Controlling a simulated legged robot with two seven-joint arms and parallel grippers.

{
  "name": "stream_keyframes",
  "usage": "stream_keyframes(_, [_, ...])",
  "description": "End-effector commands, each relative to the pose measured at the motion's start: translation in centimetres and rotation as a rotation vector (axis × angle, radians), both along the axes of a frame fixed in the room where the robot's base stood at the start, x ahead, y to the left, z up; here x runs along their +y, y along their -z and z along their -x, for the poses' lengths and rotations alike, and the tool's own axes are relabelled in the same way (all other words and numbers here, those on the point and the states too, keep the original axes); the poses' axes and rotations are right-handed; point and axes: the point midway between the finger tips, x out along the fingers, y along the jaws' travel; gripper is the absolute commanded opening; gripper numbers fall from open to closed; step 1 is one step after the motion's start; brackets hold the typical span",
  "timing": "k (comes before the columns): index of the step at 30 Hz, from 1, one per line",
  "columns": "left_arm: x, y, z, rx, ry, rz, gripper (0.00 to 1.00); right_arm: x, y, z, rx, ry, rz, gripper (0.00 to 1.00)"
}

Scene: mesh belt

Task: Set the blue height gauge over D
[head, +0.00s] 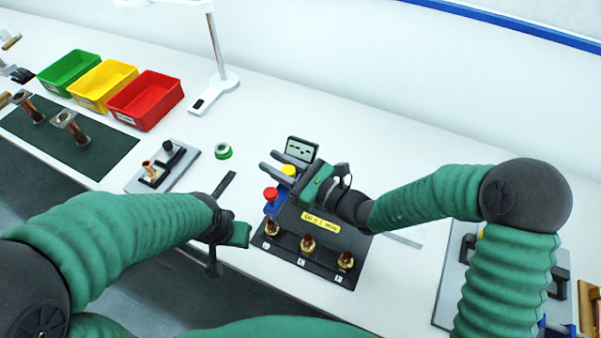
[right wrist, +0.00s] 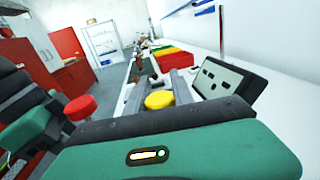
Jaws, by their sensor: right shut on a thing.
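A blue body (head: 271,208) with a red knob (head: 271,194) and a yellow knob (head: 289,170) sits at the left rear of a black fixture (head: 318,235); I take it as the blue height gauge, though it is mostly hidden. My right gripper (head: 274,161) is shut on it, with the fingers either side of the yellow knob. The right wrist view shows the yellow knob (right wrist: 158,100) between the fingers and the red knob (right wrist: 80,108) outside them. The fixture carries brass parts (head: 307,243) by small letter tags, too small to read surely. My left gripper (head: 232,210) is left of the fixture; its opening is unclear.
A grey display (head: 301,150) stands just behind the right gripper. A green-rimmed round item (head: 223,151) and a grey plate (head: 185,165) lie to the left. Red (head: 148,122), yellow and green bins and a lamp (head: 227,80) stand farther back.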

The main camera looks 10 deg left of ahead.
Motion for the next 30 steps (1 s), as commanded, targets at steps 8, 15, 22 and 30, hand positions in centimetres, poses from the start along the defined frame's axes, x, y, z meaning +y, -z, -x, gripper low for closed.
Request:
stream_keyframes(8, [0.0, 0.2, 0.0, 0.0, 0.0, 0.0, 0.36, 1.1, 0.1, -0.4, 0.001, 0.002, 0.003, 0.0])
stream_keyframes(15, [0.0, 0.2, 0.0, 0.0, 0.0, 0.0, 0.36, 1.1, 0.0, -0.3, 0.002, 0.002, 0.001, 0.38])
stream_keyframes(22, [0.0, 0.2, 0.0, 0.0, 0.0, 0.0, 0.36, 1.0, 0.0, -0.3, 0.001, 0.002, 0.002, 0.38])
stream_keyframes(30, [0.0, 0.4, 0.0, 0.0, 0.0, 0.0, 0.36, 0.0, 0.1, 0.1, 0.001, 0.005, 0.002, 0.38])
